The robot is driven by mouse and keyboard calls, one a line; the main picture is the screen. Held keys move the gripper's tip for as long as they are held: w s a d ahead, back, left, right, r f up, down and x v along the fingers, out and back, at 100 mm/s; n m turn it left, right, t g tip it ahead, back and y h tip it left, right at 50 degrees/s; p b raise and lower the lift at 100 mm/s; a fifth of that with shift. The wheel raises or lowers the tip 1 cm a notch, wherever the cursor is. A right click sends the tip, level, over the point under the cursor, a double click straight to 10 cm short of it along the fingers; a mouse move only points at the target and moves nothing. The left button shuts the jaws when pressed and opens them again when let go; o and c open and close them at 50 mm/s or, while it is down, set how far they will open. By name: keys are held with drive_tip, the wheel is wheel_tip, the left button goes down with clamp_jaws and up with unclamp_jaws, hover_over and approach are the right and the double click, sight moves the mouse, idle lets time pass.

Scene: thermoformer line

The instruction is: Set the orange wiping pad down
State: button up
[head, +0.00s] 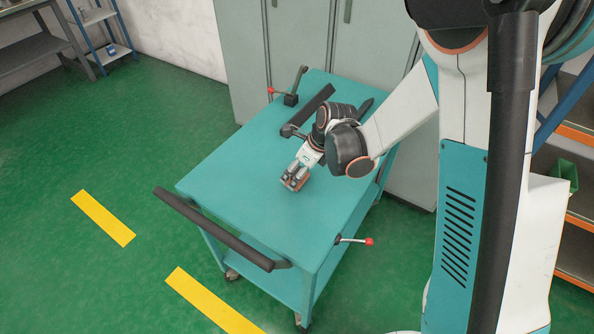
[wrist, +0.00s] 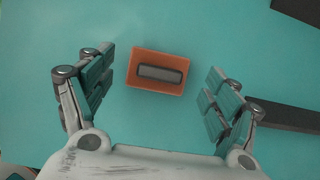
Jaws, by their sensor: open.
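The orange wiping pad (wrist: 140,82) lies flat on the teal cart top (wrist: 210,30), with a dark grey bar-shaped handle (wrist: 162,74) on its upper side. In the wrist view my gripper (wrist: 158,90) is open, one finger on each side of the pad, with clear gaps between fingers and pad. In the head view my gripper (head: 295,178) points down at the middle of the cart top, and it mostly hides the pad there.
The teal cart has a black push handle (head: 212,228) at its near left edge and red-tipped levers (head: 355,240) at its sides. A dark bar (head: 307,110) lies on the far part of the top. The near part of the top is bare. Grey cabinets (head: 245,50) stand behind.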

drive_tip(key=s+d+r+n+t+h+p, duration=0.1)
drive_tip(key=s+d+r+n, duration=0.25)
drive_tip(key=r, duration=0.35)
drive_tip(key=s+d+r+n+p, duration=0.1)
drive_tip(key=s+d+r+n, duration=0.1)
drive_tip(key=s+r+n, duration=0.35)
drive_tip(key=s+d+r+n+t+h+p, duration=0.1)
drive_tip(key=s+d+r+n, duration=0.15)
drive_tip(key=r, duration=0.55)
drive_tip(key=s+d+r+n+t, duration=0.1)
drive_tip(key=s+d+r+n, duration=0.1)
drive_tip(key=s+n, duration=0.3)
drive_tip(key=s+d+r+n+t+h, duration=0.1)
drive_tip(key=s+d+r+n, duration=0.2)
drive_tip(key=s+n, duration=0.3)
drive_tip(key=shift+d+n+h, duration=0.3)
drive_tip(key=shift+d+n, duration=0.05)
drive_tip(key=shift+n, duration=1.2)
